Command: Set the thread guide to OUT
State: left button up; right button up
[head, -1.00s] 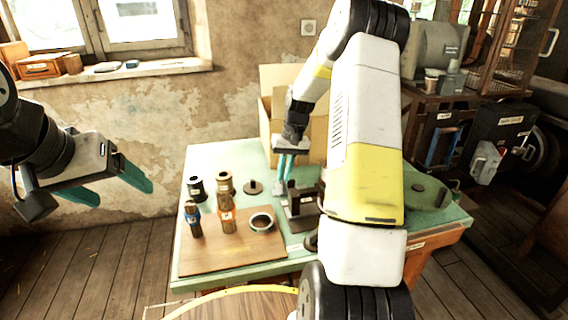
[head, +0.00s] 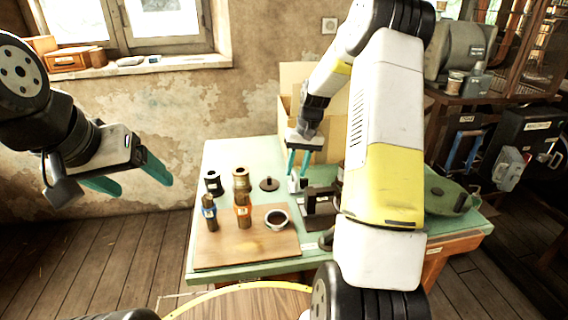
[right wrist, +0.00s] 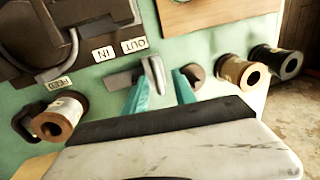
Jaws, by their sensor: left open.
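The thread guide (right wrist: 152,75) is a small grey metal piece with an upright plate and a bar to its left, on the green table. It stands near the OUT label (right wrist: 134,45) and the IN label (right wrist: 103,53); I cannot tell which setting it is on. In the head view, the guide (head: 293,184) shows just below my right gripper (head: 299,172). My left gripper (head: 146,178) is open and empty, left of the table.
A wooden board (head: 245,248) holds spools and a dark-centred ring (head: 277,218). More spools stand behind it. A dark press base (right wrist: 75,35) is beside the labels, with a spool (right wrist: 58,118) near the FEED label (right wrist: 59,83). A cardboard box (head: 292,98) stands behind.

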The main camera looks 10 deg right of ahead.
aim_at(299, 187)
notch_tip(299, 187, up, 7)
jog(key=d, duration=0.1)
jog(key=shift+f, duration=0.2)
jog(key=shift+d, duration=0.1)
jog(key=s+a+r+t, duration=0.3)
jog(key=s+a+r, duration=0.2)
jog(key=s+r, duration=0.8)
jog(key=s+a+r+t, duration=0.1)
jog(key=s+a, duration=0.1)
jog(key=s, duration=0.5)
jog(key=s+a+n+t, duration=0.1)
jog(key=s+t, duration=0.1)
jog(key=s, duration=0.6)
jog(key=shift+a+r, duration=0.35)
jog(key=shift+a, duration=0.05)
